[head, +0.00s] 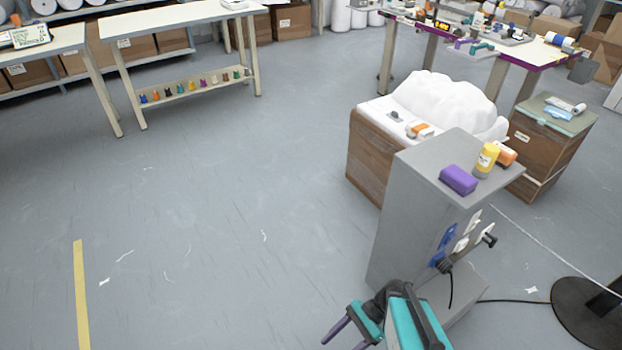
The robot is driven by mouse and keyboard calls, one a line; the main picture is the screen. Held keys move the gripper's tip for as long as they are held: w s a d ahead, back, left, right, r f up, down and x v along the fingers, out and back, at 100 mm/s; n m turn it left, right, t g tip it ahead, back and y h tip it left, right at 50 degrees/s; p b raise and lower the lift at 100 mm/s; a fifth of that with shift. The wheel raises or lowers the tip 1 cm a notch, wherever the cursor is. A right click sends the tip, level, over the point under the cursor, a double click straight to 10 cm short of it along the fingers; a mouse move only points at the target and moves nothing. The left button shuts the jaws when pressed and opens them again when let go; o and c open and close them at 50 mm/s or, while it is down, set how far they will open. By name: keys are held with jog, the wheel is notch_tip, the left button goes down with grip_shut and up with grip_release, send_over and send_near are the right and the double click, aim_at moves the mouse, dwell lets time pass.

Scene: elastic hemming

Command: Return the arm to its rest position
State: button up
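My arm (408,320), teal and dark grey, shows at the bottom of the head view, right of centre. My gripper (341,340) is at its left end, over the open grey floor. Its two dark purple fingers point down and left, with a visible gap between them. Nothing shows between the fingers. The lower finger is partly cut off by the picture's bottom edge.
A grey cabinet (425,165) stands just beyond my arm, with a purple block (458,180) and a yellow spool (486,160) on top. A round black base (580,312) and cable (515,300) lie at right. The floor at left is clear.

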jog(key=s+f+n+g+h+p, duration=0.1)
jog(key=s+n+h+p, duration=0.15)
jog(key=s+n, duration=0.2)
jog(key=d+f+n+t+h, duration=0.1)
jog(key=d+f+n+h, duration=0.3)
jog(key=d+n, duration=0.5)
jog(key=shift+d+f+h, duration=0.25)
jog(key=shift+f+h, duration=0.15)
jog(key=shift+h, duration=0.95)
jog(key=shift+s, duration=0.1)
